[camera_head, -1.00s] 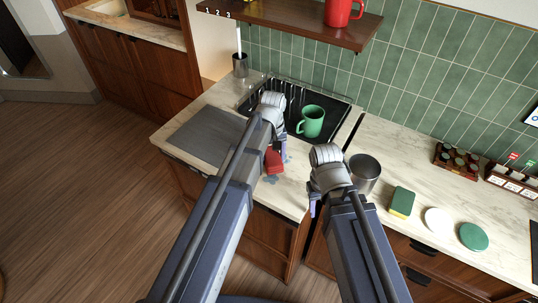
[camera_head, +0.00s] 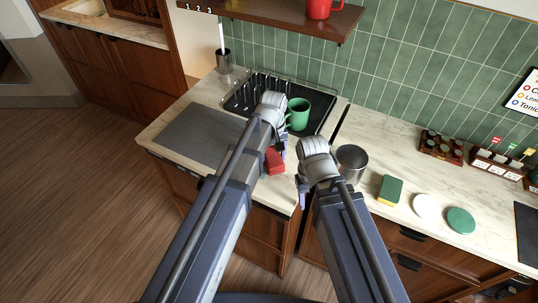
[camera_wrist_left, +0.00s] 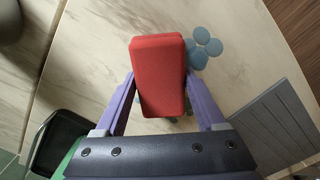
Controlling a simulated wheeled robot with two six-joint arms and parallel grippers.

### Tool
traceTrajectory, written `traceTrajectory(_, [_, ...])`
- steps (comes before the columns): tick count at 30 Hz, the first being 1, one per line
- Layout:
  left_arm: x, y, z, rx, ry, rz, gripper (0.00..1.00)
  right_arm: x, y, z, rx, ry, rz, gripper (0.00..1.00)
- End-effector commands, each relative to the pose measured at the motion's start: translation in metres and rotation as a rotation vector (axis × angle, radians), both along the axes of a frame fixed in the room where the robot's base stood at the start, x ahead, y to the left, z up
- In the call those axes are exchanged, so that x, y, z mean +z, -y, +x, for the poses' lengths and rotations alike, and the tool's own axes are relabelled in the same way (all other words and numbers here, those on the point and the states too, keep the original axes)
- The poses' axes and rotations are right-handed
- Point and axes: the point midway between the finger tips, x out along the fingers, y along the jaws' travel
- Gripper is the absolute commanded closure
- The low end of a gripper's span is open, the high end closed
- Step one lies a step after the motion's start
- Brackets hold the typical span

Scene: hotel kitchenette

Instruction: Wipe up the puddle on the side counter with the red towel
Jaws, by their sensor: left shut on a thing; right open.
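The red towel (camera_head: 275,162), a folded block, is held in my left gripper (camera_head: 279,150) at the front of the side counter (camera_head: 222,88). In the left wrist view the towel (camera_wrist_left: 158,75) sits between both purple fingers. The puddle (camera_wrist_left: 204,46) shows there as bluish round blobs beside the towel's upper right, with more patches by its lower right edge; part is hidden under the towel. Whether the towel touches the counter is unclear. My right gripper (camera_head: 303,196) is open and empty near the counter's front edge, its fingers mostly hidden behind the wrist.
A green mug (camera_head: 298,112) stands on the dark drainer (camera_head: 262,88) behind my left gripper. A grey board (camera_head: 198,134) lies left of the towel. A metal pot (camera_head: 351,161), a sponge (camera_head: 390,189) and two round discs are to the right, across a dark gap.

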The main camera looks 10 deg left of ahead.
Motion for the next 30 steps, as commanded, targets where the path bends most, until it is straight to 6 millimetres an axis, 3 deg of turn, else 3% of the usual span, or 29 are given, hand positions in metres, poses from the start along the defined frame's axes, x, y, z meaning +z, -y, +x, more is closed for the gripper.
traceTrajectory(17, [0.001, 0.010, 0.018, -0.003, -0.002, -0.008, 0.80, 0.001, 0.000, 0.000, 0.000, 0.000, 0.000, 0.50])
traceTrajectory(30, [0.001, -0.015, 0.026, 0.000, -0.002, -0.005, 0.80, 0.001, 0.000, 0.000, 0.000, 0.000, 0.000, 0.50])
